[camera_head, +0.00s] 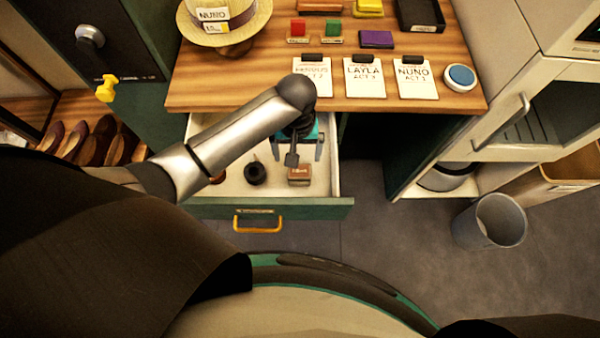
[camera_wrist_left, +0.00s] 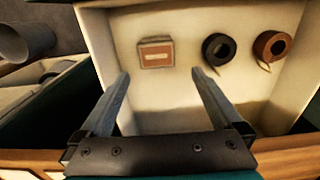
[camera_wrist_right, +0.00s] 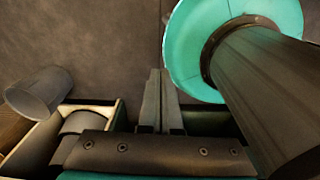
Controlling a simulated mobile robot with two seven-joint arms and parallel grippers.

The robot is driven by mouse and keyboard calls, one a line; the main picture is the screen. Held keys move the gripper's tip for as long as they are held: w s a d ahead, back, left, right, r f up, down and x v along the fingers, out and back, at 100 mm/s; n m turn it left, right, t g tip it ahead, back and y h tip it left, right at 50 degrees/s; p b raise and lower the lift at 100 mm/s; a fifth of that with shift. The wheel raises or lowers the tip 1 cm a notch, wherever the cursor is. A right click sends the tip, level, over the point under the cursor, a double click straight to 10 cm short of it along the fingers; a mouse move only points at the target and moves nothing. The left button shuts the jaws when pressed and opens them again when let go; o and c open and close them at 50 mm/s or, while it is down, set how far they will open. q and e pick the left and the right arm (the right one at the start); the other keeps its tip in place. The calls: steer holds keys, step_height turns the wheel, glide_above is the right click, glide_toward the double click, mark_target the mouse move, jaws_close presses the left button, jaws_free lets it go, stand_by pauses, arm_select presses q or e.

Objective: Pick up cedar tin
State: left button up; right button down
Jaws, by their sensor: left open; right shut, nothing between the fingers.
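The cedar tin, a small brown box with a pale label (camera_head: 299,175), sits in the open drawer (camera_head: 330,207). It also shows in the left wrist view (camera_wrist_left: 156,53), just beyond the fingertips and between their lines. My left gripper (camera_head: 297,152) is over the drawer, open and empty, with its fingers pointing toward the tin. In the left wrist view the two fingers (camera_wrist_left: 160,74) are wide apart, apparently not touching the tin. My right gripper (camera_wrist_right: 154,73) is shut and empty, over the floor in the right wrist view. The head view does not show it.
A black tape roll (camera_wrist_left: 215,49) and a brown tape roll (camera_wrist_left: 271,47) lie in the drawer beside the tin. The tabletop (camera_head: 235,92) overhangs the drawer's back and holds a hat (camera_head: 226,18) and cards. A grey bin (camera_head: 490,221) stands on the floor at right.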

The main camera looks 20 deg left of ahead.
mark_target(299, 171)
arm_select(q)
step_height(299, 171, down, 3)
steer(key=shift+f+b, duration=0.1)
steer(key=shift+b, duration=0.3)
steer(key=shift+f, duration=0.45)
steer(key=f, duration=0.1)
steer(key=f+b, duration=0.1)
steer(key=f, duration=0.1)
steer(key=f+b, duration=0.1)
steer(key=f, duration=0.1)
steer(key=shift+s+d, duration=0.2)
steer(key=shift+d, duration=0.1)
arm_select(e)
steer(key=f, duration=0.1)
steer(key=w+f, duration=0.1)
steer(key=f, duration=0.1)
steer(key=shift+w+f, duration=0.2)
steer(key=shift+w, duration=0.05)
arm_select(q)
steer(key=c, duration=1.3)
arm_select(e)
steer(key=shift+s, duration=0.1)
arm_select(q)
steer(key=shift+r, duration=0.15)
